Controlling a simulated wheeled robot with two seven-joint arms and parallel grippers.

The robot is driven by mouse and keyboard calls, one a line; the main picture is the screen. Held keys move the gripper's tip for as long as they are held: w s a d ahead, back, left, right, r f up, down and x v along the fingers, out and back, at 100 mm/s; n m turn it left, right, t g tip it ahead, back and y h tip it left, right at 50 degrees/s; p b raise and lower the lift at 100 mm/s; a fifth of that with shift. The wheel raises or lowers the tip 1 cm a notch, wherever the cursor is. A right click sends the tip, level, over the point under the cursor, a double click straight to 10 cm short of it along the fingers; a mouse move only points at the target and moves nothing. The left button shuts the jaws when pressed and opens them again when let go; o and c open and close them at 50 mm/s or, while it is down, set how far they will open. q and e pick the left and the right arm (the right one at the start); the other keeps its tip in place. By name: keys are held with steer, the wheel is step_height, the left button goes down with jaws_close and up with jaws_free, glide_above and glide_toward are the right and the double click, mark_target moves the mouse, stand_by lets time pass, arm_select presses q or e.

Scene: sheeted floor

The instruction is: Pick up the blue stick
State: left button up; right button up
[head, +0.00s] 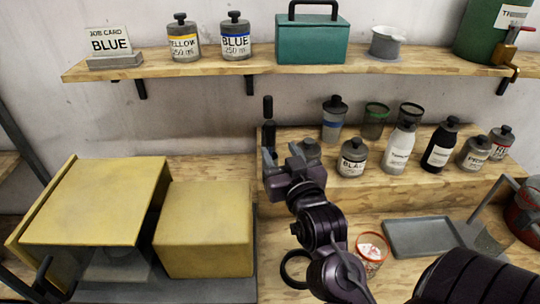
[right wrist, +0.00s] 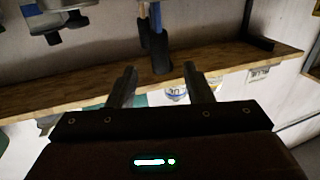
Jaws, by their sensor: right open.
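Two upright sticks with black upper ends stand on the bench behind my right gripper. In the head view only the black ends (head: 267,106) show; the gripper hides what is below. The right wrist view is upside down. There, two sticks show with black ends, and a blue shaft (right wrist: 156,17) shows on the one with the larger black end (right wrist: 160,55). My right gripper (head: 284,153) is open and empty. Its fingers (right wrist: 160,68) point toward the sticks, which appear between them but farther out. My left gripper is not in view.
A yellow box (head: 205,230) sits to the left. The upper shelf (head: 210,66) runs above. A red-rimmed cup (head: 371,252) stands below the step.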

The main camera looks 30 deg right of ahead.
mark_target(272, 141)
steer(key=w+b, duration=0.1)
steer(key=f+b, duration=0.1)
steer(key=shift+w+d+f+b, duration=0.15)
steer(key=shift+w+d+b, duration=0.15)
steer(key=shift+w, duration=0.1)
steer(key=shift+w+d, duration=0.15)
steer(key=shift+w, duration=0.55)
steer(key=p+x, duration=0.2)
steer(key=x, duration=0.2)
steer(key=shift+w+d, duration=0.1)
steer(key=shift+w+f, duration=0.15)
steer(key=shift+w, duration=0.1)
steer(key=shift+s, duration=0.1)
steer(key=shift+c, duration=0.8)
jaws_close()
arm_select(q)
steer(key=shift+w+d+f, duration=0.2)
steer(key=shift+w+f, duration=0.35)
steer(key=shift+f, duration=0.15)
